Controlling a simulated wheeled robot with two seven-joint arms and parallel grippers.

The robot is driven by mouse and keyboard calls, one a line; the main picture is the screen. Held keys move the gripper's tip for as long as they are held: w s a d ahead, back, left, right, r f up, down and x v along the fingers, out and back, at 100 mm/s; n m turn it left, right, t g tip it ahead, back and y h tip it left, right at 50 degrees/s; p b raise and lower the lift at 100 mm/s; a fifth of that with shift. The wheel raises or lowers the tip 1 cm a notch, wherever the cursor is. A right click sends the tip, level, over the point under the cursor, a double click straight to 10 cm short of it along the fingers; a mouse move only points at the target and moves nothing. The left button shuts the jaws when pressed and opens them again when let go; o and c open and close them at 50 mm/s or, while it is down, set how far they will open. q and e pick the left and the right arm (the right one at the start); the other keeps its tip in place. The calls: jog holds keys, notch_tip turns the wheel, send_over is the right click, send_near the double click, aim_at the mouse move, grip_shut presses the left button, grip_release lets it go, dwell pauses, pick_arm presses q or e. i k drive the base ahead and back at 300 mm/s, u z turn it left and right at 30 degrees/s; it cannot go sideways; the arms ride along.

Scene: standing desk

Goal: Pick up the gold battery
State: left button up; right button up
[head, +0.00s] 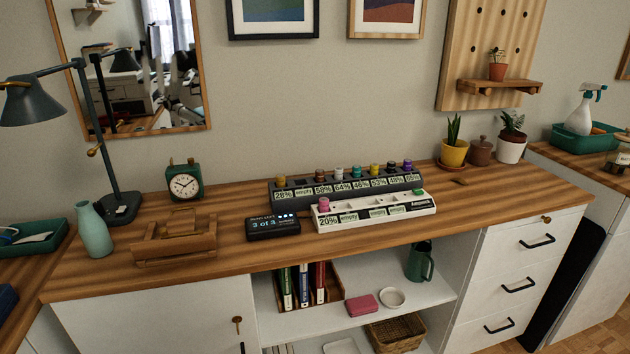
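A dark battery rack (347,192) stands on the wooden desk with a row of capped batteries, percent labels below them. A gold-orange capped battery (281,181) sits at its left end above a 28% label. A yellow capped battery (375,169) sits further right in the same rack; I cannot tell for sure which one is called gold. Neither of my grippers is in view.
A small black display (273,227) reading "3 of 3" stands left of the white rack. A wooden stand (175,242), a green clock (186,182), a teal vase (92,228) and a lamp (121,207) are further left. Potted plants (454,152) stand at the back right.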

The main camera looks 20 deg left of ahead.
aim_at(281, 178)
jog(key=u, duration=0.55)
jog(key=k, duration=0.65)
jog(key=u, duration=0.15)
jog(key=i, duration=1.3)
jog(key=u, duration=0.7)
